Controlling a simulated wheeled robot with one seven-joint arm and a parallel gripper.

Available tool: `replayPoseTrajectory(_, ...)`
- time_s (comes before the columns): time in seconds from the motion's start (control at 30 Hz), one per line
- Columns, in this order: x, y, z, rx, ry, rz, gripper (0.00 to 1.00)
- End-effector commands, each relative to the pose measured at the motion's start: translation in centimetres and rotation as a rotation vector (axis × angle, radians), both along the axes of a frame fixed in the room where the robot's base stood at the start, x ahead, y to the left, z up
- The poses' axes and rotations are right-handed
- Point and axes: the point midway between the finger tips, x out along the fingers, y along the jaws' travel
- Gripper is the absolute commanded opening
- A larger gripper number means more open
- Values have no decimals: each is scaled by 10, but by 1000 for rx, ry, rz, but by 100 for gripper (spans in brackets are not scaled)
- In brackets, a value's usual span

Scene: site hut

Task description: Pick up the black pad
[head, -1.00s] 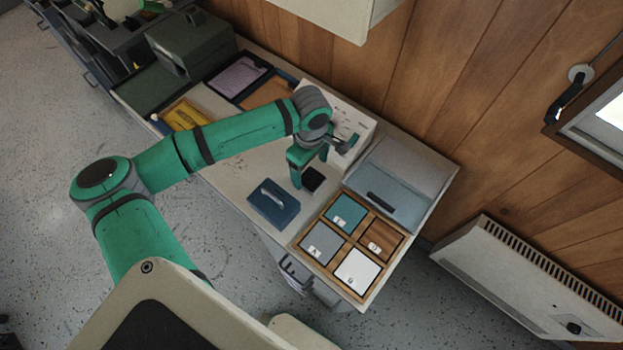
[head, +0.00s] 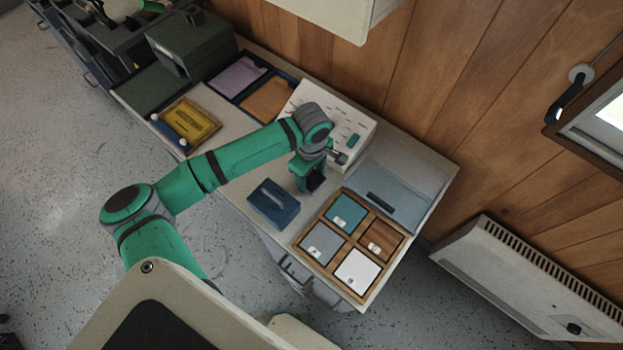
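The black pad (head: 317,180) is a small dark square on the light worktop, between the blue box with a handle and the white slotted block. My gripper (head: 310,184) points down at the pad, with its green fingers low over or around it. The near finger covers the pad's left part. Whether the fingers touch the pad, and how far apart they are, is too small and hidden to tell.
The blue box (head: 273,204) stands close in front of my gripper. The white block (head: 338,112) stands behind. A wooden tray (head: 329,272) with four coloured compartments lies to the right, with a grey-blue case (head: 394,188) behind it. A yellow framed tray (head: 189,122) lies left.

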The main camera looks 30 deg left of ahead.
Motion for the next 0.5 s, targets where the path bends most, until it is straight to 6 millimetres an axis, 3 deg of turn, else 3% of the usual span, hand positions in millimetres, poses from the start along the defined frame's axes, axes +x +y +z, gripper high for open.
replayPoseTrajectory(0.5,0,0,8,1,-1,-2,34)
